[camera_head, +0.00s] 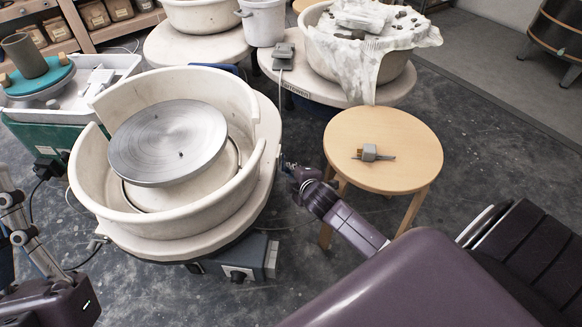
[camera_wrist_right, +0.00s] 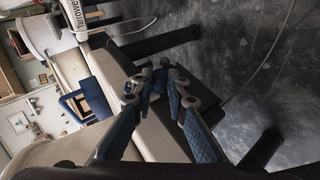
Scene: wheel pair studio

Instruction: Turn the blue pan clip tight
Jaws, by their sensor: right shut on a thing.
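The potter's wheel with its cream splash pan (camera_head: 245,170) and round metal wheel head (camera_head: 167,143) stands left of centre in the head view. My right gripper (camera_head: 287,166) is at the right side of the pan, by its rim and deck edge. In the right wrist view my right gripper (camera_wrist_right: 156,95) has its blue-padded fingers closed around the small blue pan clip (camera_wrist_right: 157,82), at the edge of the cream wheel body. The fingers hide much of the clip, and I cannot tell how far it is turned.
A round wooden stool (camera_head: 383,143) with a small grey tool (camera_head: 370,153) on it stands right of my right gripper. Another wheel with a cloth-covered pan (camera_head: 375,45) is behind. A grey pedal box (camera_head: 284,56) rests nearby.

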